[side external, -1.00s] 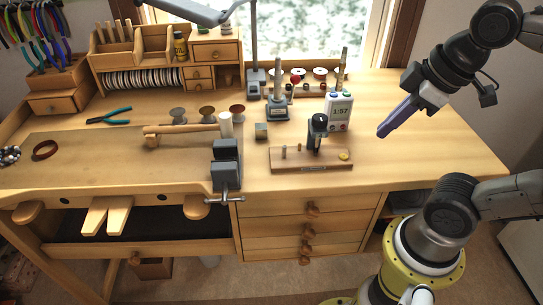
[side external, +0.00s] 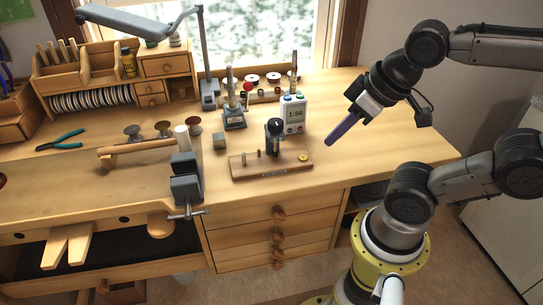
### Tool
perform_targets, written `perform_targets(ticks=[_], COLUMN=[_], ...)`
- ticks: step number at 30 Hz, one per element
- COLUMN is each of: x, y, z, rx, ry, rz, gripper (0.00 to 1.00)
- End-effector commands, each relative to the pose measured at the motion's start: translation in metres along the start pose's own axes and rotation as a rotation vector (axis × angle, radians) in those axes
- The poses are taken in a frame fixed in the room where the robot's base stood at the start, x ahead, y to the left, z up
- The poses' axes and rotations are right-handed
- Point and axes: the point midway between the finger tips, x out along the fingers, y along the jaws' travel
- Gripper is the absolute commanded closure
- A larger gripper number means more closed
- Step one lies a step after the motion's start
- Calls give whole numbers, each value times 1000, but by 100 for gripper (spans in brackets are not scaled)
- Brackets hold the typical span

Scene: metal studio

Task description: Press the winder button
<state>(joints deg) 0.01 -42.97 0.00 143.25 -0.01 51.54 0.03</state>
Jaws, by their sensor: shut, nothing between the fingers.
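The winder is a small wooden board (side external: 245,174) on the bench top, with thin pegs at its left, a dark upright post with a round head (side external: 274,138) and a round yellow button (side external: 303,157) at its right end. My gripper (side external: 328,143) comes in from the upper right, its long purple-blue fingers shut and pointing down and left. The fingertips appear above and to the right of the yellow button, apart from it. Nothing shows between the fingers.
A grey vise (side external: 186,180) is on the bench's front edge. Bench top right of the winder is clear.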

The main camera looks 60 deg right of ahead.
Motion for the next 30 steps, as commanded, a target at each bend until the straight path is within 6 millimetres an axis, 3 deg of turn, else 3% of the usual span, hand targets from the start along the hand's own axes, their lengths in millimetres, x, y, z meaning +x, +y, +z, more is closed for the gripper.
perform_targets(ticks=[11, 17, 24, 30], x=[0, -10, -30, -28], y=[0, 0, 8, 19], z=[1, 2, -33, -68], rx=[-25, -231, -606, -787], ry=[-4, -52, -228, -365], rz=[0, -6, -59, -140], gripper=[100, 100, 100, 100])
